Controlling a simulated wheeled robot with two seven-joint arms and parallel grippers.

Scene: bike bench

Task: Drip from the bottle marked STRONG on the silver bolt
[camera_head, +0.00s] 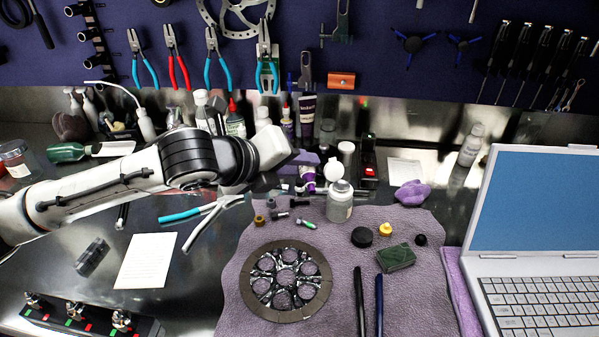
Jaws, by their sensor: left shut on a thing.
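My left gripper (285,182) reaches in from the left, low over the back of the purple mat (415,225). It is shut on what looks like a small purple-and-white bottle (308,178), partly hidden by the gripper. I cannot read any marking, so I cannot tell whether it is the one marked STRONG. Below it, several small bolts and fittings lie on the mat, among them a greyish one (299,203) and a green-tipped one (306,223). I cannot tell for sure which is the silver bolt. My right gripper is not in view.
A translucent jar (340,205) with a white top stands just right of the gripper. A round cassette-like disc (285,280), green block (395,257) and two pens lie on the mat. A laptop (535,230) is at right. Bottles line the back wall.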

